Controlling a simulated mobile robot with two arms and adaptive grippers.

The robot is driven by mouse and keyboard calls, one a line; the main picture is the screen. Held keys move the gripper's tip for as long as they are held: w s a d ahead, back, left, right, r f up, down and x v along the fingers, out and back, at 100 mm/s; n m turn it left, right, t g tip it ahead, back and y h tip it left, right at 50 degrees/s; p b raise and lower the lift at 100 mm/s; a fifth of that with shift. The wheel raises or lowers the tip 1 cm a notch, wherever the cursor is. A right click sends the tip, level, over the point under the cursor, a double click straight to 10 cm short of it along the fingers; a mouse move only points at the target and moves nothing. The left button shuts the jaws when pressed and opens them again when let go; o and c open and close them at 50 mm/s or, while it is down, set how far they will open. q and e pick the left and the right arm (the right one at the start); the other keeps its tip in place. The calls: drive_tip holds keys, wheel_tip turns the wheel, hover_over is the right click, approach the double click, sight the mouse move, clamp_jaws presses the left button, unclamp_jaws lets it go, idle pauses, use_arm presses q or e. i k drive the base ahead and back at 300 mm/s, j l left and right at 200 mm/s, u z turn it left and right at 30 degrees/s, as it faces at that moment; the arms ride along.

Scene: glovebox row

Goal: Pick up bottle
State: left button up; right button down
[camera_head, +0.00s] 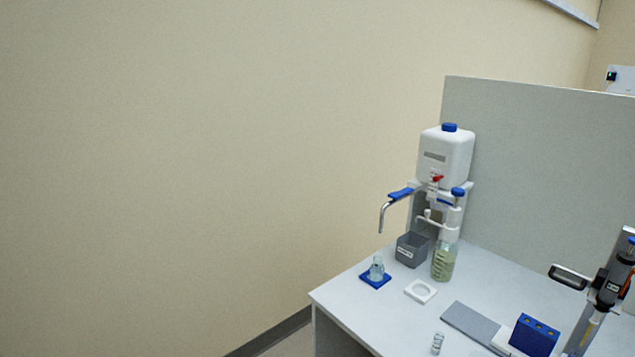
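Several bottle-like things stand on a light grey bench at the lower right. A small clear glass bottle (377,268) stands upright on a blue square mat (367,281) near the bench's left edge. A larger clear bottle (443,262) with greenish contents stands behind it to the right, under a white dispenser head with a blue cap (457,192). A small clear vial (437,343) stands near the bottom edge of the picture. I cannot tell which one the task means. Neither of my grippers shows in this view.
A white canister (446,155) with a red tap stands above a grey box (412,249). A white holder (420,291), grey slab (470,325), blue rack (534,336) and tall dark device (608,284) occupy the bench. A grey partition (540,150) rises behind.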

sight(376, 269)
drive_tip(key=i+z, duration=0.3)
drive_tip(key=i+j+z, duration=0.35)
drive_tip(key=i, duration=0.2)
drive_tip(key=l, duration=0.1)
